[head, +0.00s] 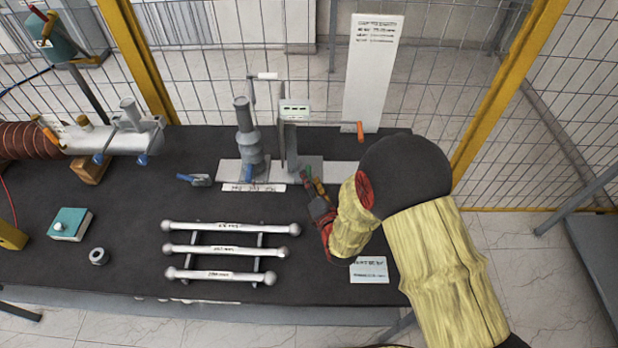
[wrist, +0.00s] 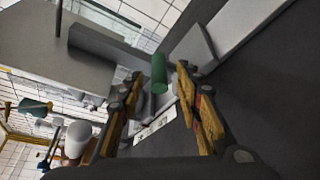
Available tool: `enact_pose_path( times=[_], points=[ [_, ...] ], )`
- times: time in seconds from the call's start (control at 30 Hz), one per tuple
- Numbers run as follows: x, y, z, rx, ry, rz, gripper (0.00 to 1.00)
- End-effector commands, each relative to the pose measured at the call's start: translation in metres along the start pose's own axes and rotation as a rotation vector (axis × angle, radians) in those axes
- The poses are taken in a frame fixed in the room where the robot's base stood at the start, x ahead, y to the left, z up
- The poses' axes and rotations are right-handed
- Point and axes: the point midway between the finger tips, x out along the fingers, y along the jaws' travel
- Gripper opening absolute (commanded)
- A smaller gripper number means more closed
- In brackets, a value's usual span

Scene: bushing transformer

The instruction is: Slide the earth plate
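The earth plate (head: 290,145) appears to be the grey upright plate on a flat grey base, right of the grey bushing (head: 248,140). In the wrist view, a large grey plate (wrist: 55,50) fills the upper left. A green cylindrical handle (wrist: 160,73) shows in front of it. My gripper (head: 313,183) is low at the front of the base; it also shows in the wrist view (wrist: 159,75). Its fingers are apart, one on each side of the green handle, with visible gaps. I cannot tell exactly where the handle joins the plate.
Three white rods (head: 225,251) lie on a rack at the front. A blue-handled clamp (head: 195,180) lies left of the bushing. A tall white sign (head: 371,75) and a mesh fence stand behind. The dark bench (head: 130,215) is partly clear at left.

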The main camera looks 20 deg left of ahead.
Motion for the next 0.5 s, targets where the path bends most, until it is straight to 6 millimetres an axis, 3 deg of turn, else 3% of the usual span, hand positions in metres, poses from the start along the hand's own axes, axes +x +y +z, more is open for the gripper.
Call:
enact_pose_path(
  times=[0.2,0.5],
  points=[
    [0.020,0.000,0.000,0.001,0.000,0.000,0.35],
    [0.022,0.000,0.001,0.001,0.000,0.000,0.35]
  ],
)
